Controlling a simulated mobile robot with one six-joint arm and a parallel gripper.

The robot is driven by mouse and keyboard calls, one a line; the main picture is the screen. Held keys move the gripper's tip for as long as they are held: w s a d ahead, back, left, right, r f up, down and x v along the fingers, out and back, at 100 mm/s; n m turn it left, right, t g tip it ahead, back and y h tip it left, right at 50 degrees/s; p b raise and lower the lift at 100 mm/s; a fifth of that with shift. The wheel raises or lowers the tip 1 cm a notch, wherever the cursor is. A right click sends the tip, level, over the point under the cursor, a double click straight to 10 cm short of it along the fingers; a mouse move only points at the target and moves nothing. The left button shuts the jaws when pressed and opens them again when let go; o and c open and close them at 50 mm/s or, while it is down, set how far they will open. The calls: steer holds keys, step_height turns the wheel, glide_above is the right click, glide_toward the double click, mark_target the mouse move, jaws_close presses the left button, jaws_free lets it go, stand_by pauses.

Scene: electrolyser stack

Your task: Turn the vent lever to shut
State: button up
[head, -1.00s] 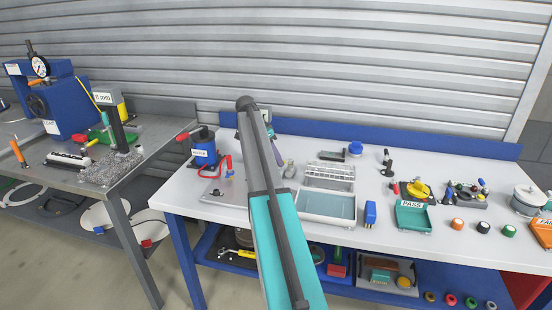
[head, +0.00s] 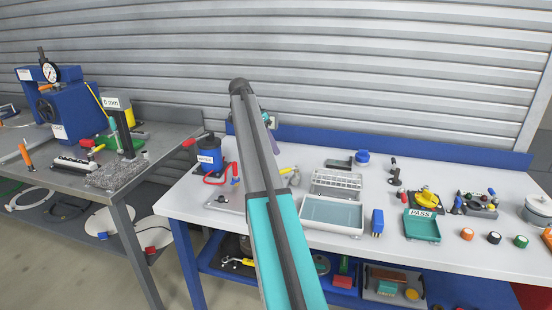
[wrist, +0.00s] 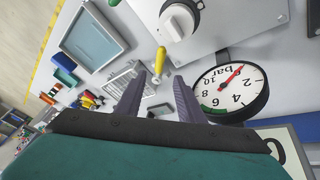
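The vent lever, which I take to be the yellow-handled one (wrist: 160,61), shows in the wrist view beside a pale plate (wrist: 210,22) with a white knob (wrist: 179,20). A small yellow handle (head: 287,169) beside my arm in the head view looks like the same lever. My gripper (wrist: 155,84) is open in the wrist view, with a gap between its two fingers. The yellow handle appears just beyond the fingertips, roughly in line with the gap, and nothing is held.
A round pressure gauge (wrist: 232,88) is close to the right finger in the wrist view. A blue pump-like unit (head: 209,157) with a red hose stands left of my arm. A grey tray (head: 331,214) and green PASS tray (head: 421,228) lie to the right.

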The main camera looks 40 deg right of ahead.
steer(key=shift+v, duration=2.1)
